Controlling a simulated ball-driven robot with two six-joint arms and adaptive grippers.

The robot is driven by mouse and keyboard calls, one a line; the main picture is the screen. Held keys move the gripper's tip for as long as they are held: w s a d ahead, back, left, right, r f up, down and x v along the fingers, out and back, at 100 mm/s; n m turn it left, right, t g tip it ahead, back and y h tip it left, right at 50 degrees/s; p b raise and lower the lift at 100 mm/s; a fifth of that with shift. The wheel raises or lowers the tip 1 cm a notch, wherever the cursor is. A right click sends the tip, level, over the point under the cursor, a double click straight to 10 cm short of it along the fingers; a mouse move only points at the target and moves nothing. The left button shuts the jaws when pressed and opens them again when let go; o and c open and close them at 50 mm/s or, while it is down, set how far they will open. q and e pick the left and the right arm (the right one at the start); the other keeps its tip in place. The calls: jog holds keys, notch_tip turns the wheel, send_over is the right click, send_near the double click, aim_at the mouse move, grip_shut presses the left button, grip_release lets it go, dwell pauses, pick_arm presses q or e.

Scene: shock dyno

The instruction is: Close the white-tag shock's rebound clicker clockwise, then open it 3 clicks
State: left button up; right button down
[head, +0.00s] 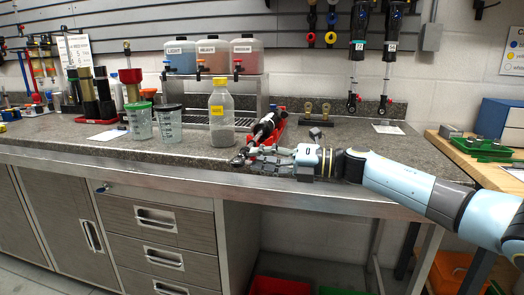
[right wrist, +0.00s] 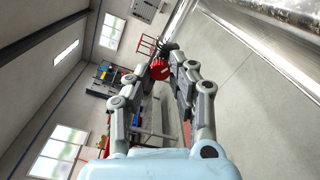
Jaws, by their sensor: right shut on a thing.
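A dark shock (head: 266,124) lies tilted in a red holder (head: 277,134) on the grey bench top. Its near end points toward the bench front, and I cannot make out a white tag on it. My right gripper (head: 243,158) is at that near end, low over the front of the bench. In the right wrist view, my right gripper (right wrist: 162,64) is shut on a red ribbed knob (right wrist: 159,70) between its fingertips. Whether this knob is the rebound clicker I cannot tell, and any click marks are too small to see. My left gripper is not in view.
A yellow-labelled bottle (head: 221,115) and measuring cups (head: 168,124) stand left of the holder. Fluid tanks (head: 213,56) sit on a rack behind. Shocks (head: 358,45) hang on the wall. The bench's metal front edge (head: 120,168) runs below my right gripper.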

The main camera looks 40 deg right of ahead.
jog(key=shift+r+m+p, duration=0.2)
jog(key=shift+m+p, duration=3.6)
jog(key=shift+m, duration=2.2)
jog(key=shift+f, duration=0.1)
jog(key=c, duration=1.2)
grip_release()
jog(key=shift+o, duration=0.2)
